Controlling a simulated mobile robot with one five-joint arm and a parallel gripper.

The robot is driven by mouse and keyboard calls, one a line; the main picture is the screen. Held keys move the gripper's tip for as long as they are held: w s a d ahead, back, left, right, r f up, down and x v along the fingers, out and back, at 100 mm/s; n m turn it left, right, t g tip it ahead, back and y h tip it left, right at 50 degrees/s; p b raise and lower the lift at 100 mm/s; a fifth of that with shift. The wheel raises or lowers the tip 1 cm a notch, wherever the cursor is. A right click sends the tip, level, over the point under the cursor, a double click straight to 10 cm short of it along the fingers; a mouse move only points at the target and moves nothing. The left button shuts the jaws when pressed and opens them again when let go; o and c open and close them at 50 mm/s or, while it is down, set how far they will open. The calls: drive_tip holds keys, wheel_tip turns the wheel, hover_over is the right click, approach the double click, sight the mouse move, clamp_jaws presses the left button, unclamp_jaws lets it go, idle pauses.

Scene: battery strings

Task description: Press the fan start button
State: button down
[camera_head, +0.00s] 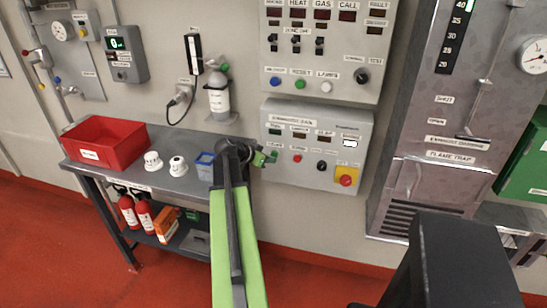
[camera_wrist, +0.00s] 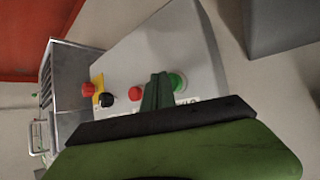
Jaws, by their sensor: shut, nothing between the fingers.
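The grey fan panel (camera_head: 310,185) is on the wall below a larger panel. It carries a red button (camera_head: 297,158), a black knob (camera_head: 322,165) and a red mushroom button on a yellow plate (camera_head: 346,179). My gripper (camera_head: 264,158) is at the panel's left side, shut and empty, and covers the spot left of the red button. In the wrist view a green button (camera_wrist: 179,82) shows just right of my gripper's fingers (camera_wrist: 157,80), with the red button (camera_wrist: 135,93) on their left. The fingers partly overlap the green button; I cannot tell whether they touch it.
The upper panel (camera_head: 320,55) has several switches and buttons. A bottle (camera_head: 218,98) is on the wall to the left. A bench holds a red bin (camera_head: 105,142), two white detectors and a blue box (camera_head: 204,165). A metal cabinet (camera_head: 430,120) stands right of the panel.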

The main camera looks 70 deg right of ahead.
drive_tip(key=shift+d, duration=0.7)
idle(0.6)
drive_tip(key=shift+a, duration=1.1)
drive_tip(key=a, duration=0.5)
drive_tip(key=shift+s, duration=0.15)
